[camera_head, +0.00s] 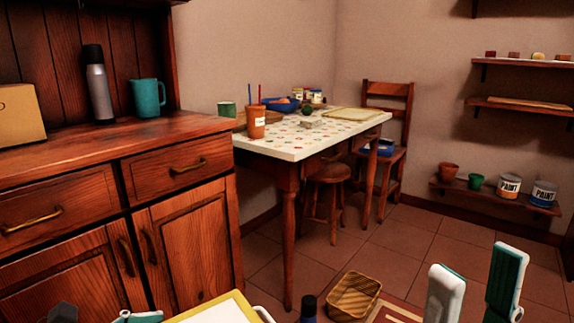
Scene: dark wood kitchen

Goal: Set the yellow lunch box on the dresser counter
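A yellow-edged box with a white top (222,310), which looks like the lunch box, shows at the bottom edge, in front of the dresser; most of it is cut off. The dresser counter (105,138) is dark wood at the left, above drawers and doors. A small teal and white part of my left gripper (138,316) shows just left of the box; the rest is out of frame, so its grip is unclear. My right gripper (475,285) is at the lower right, with two white and teal fingers apart and nothing between them.
On the counter stand a cardboard box (18,114), a grey flask (98,84) and a teal mug (147,97); its front right is bare. A cluttered table (290,149), stool (328,174) and chair (388,92) stand behind.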

